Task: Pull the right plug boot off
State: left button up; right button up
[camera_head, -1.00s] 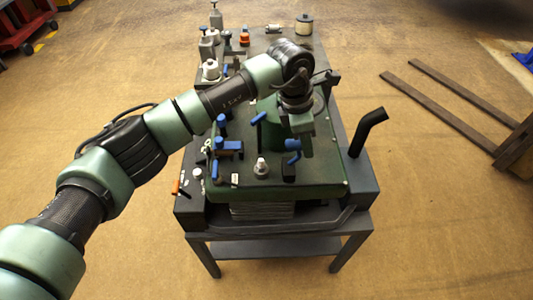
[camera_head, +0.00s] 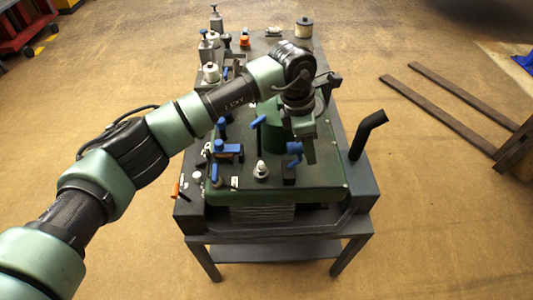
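My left arm reaches in from the left over the green mower deck (camera_head: 325,185), and my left gripper (camera_head: 304,152) points down at its right half. A small blue piece (camera_head: 294,148) is right at the gripper's fingers, above a short black post (camera_head: 289,175); this looks like the right plug boot. I cannot tell whether the fingers are closed on it, as they are small and partly hidden. A white plug (camera_head: 261,170) stands bare to its left. My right gripper is not in view.
A blue-topped black lever (camera_head: 258,122) and a blue clamp (camera_head: 226,148) stand on the deck to the left. A black pipe (camera_head: 368,132) rises at the right edge. Bottles (camera_head: 216,20) and a white-and-black canister (camera_head: 305,28) stand at the back.

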pick_arm(q)
jog(key=shift+d+p+v, duration=0.25)
jog(key=shift+p+v, duration=0.1)
jog(key=shift+v, duration=0.75)
jog(key=shift+d+p+v, duration=0.3)
jog(key=shift+p+v, duration=0.1)
jog(key=shift+v, duration=0.7)
jog(key=shift+d+p+v, duration=0.25)
jog(key=shift+p+v, duration=0.1)
jog(key=shift+v, duration=0.75)
jog(key=shift+r, duration=0.2)
